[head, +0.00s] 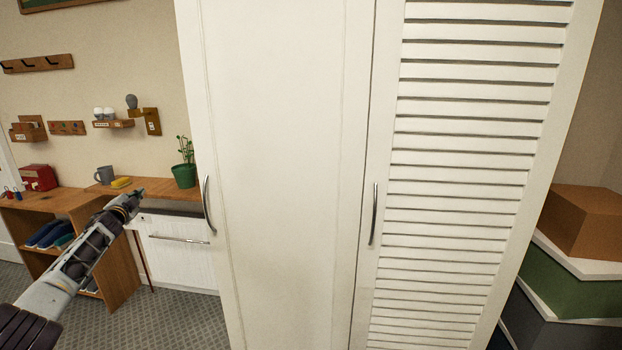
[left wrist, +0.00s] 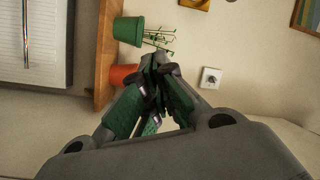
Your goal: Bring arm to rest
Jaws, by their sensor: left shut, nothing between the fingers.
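My left gripper (head: 138,193) reaches in from the left in the head view, in front of the wooden counter. In the left wrist view its green-padded fingers (left wrist: 154,66) are together and empty. The gripper appears apart from the cabinet and the counter, though the exact gap is hard to judge. My right gripper is in neither view.
A tall white cabinet (head: 285,160) with a louvred door (head: 465,170) fills the middle, both doors closed. A wooden counter (head: 68,198) holds a green pot (head: 185,175), a grey mug (head: 104,175) and a red box (head: 38,177). Stacked boxes (head: 580,222) stand right. Carpet (head: 180,318) is clear.

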